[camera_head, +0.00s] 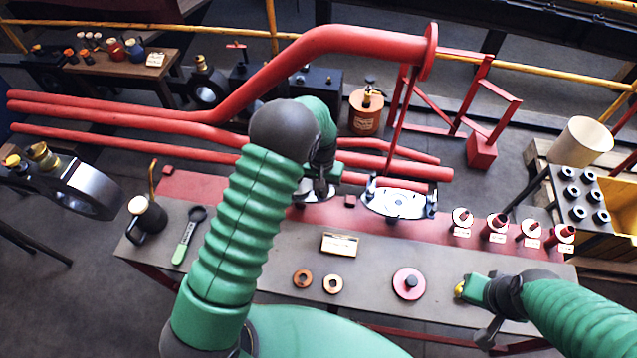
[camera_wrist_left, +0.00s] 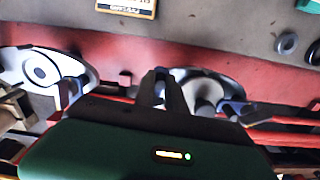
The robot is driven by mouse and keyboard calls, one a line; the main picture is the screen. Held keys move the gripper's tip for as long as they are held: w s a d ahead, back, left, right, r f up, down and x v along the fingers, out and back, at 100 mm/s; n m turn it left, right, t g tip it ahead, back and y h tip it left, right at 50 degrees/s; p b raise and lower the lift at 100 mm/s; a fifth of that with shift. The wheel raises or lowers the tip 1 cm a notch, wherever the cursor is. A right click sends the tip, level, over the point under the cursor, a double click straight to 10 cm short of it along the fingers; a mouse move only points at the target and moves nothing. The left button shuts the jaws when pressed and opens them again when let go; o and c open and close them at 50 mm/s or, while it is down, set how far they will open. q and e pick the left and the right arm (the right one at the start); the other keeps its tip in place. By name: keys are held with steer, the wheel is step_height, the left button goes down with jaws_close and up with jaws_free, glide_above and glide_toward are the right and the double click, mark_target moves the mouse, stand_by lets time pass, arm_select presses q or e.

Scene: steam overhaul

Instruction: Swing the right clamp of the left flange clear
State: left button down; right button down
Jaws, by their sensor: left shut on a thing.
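The left flange (camera_head: 318,190) is a pale round plate at the end of a red pipe, mostly hidden behind my left arm in the head view. In the left wrist view the left flange (camera_wrist_left: 206,90) shows beside my fingers, with a dark blue-grey clamp (camera_wrist_left: 237,110) on its far side. My left gripper (camera_wrist_left: 166,90) is shut at the flange's near edge, on its right clamp, which the fingers largely hide. The right flange (camera_head: 398,203) stands apart, with clamps at its sides. My right gripper (camera_head: 468,289) is over the table's right part; its jaws are unclear, with a yellow piece at the tip.
A small red block (camera_head: 350,201) sits between the flanges. Red pipes (camera_head: 120,112) run behind.

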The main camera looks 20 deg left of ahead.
arm_select(q)
steer(key=shift+d+n+p, duration=0.3)
steer(key=shift+n, duration=0.4)
steer(key=shift+d+n+p, duration=0.25)
steer(key=shift+n+p, duration=0.05)
steer(key=shift+n, duration=0.4)
steer(key=shift+f, duration=0.1)
steer(key=c, duration=1.4)
jaws_free()
step_height(320, 180, up, 17)
steer(key=shift+w+f+p, duration=0.1)
steer(key=shift+p, duration=0.65)
